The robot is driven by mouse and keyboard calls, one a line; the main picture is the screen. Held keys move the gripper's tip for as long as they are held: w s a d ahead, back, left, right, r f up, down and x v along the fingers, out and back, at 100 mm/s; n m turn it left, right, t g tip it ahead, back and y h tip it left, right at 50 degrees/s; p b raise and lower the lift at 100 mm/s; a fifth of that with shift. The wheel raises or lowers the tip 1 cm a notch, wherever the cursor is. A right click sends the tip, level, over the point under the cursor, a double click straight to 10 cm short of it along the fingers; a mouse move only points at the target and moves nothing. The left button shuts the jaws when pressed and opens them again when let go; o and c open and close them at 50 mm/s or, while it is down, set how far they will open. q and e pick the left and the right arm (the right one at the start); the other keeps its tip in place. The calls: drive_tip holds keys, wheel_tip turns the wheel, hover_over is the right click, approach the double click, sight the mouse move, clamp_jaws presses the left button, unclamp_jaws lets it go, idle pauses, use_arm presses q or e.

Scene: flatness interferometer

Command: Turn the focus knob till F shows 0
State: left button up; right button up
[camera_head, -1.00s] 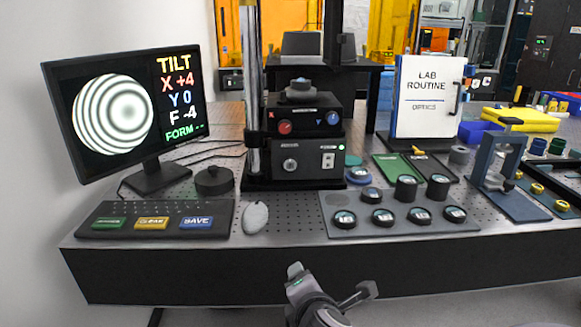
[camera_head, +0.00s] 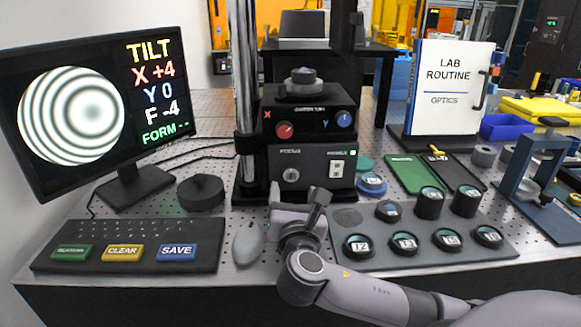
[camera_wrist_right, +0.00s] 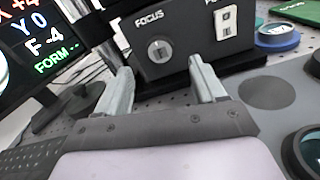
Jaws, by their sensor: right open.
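The focus knob (camera_head: 291,175) is a small silver knob under the FOCUS label on the lower black box of the interferometer (camera_head: 310,150). It also shows in the right wrist view (camera_wrist_right: 160,50), ahead of and between the fingers, not touched. The monitor (camera_head: 95,105) reads X +4, Y 0, F -4, FORM --, beside a ring fringe pattern. My right gripper (camera_head: 298,205) is in front of the box, just below the knob; in the right wrist view its two fingers (camera_wrist_right: 163,88) stand apart with nothing between them. My left gripper is not in view.
A red X knob (camera_head: 284,130) and a blue Y knob (camera_head: 344,119) sit above. The power switch (camera_head: 337,169) is right of the focus knob. A mouse (camera_head: 247,241), a keyboard (camera_head: 125,245) and a lens tray (camera_head: 470,245) with several lenses flank my right arm.

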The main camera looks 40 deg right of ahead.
sight(292, 175)
drive_tip(key=shift+w+d, duration=0.25)
drive_tip(key=shift+w, duration=0.15)
drive_tip(key=shift+x, duration=3.1)
drive_tip(key=c, duration=1.1)
drive_tip(key=shift+o, duration=0.2)
drive_tip(key=shift+m, duration=0.3)
